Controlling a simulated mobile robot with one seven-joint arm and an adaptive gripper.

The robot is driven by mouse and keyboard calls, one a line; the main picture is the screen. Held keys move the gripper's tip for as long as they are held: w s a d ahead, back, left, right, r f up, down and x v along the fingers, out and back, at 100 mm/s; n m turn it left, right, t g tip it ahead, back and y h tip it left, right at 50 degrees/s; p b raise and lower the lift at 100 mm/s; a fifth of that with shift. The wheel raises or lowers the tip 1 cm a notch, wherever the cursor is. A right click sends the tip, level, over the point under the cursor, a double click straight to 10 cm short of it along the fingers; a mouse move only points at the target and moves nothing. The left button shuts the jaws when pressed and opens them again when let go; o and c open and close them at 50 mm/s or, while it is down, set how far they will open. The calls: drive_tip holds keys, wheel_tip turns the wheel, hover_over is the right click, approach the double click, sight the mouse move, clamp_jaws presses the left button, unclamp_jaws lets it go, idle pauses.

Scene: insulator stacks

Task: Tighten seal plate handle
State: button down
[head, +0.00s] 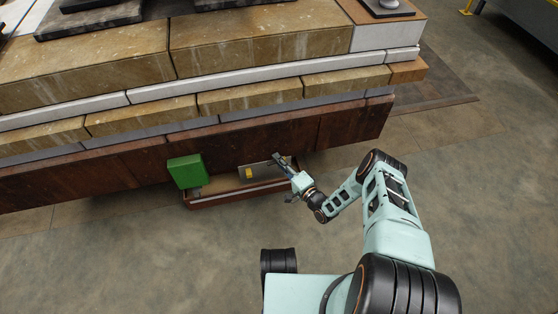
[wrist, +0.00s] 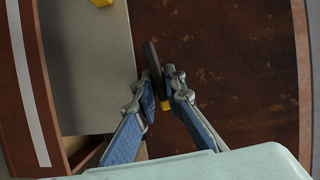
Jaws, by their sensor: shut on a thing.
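A flat grey seal plate (head: 226,181) lies in a low red-brown tray against the dark wooden base; in the wrist view the plate (wrist: 85,70) fills the left part. My gripper (head: 281,163) is at the plate's right end. In the wrist view my gripper (wrist: 162,92) is shut on a thin dark handle (wrist: 152,57) at the plate's right edge. A small yellow part (wrist: 165,105) shows between the fingers. The handle's lower end and its joint to the plate are hidden by the fingers.
A green block (head: 187,170) stands at the tray's left end. A yellow piece (head: 249,173) sits on the plate. The red-brown tray (head: 235,199) projects from below the stacked stone blocks (head: 240,45). The concrete floor (head: 150,260) in front is clear.

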drive_tip(key=shift+w+m+t, duration=0.1)
drive_tip(key=shift+m+t, duration=0.2)
drive_tip(key=shift+m, duration=0.2)
idle(0.3)
drive_tip(key=c, duration=2)
unclamp_jaws()
drive_tip(key=shift+c, duration=0.2)
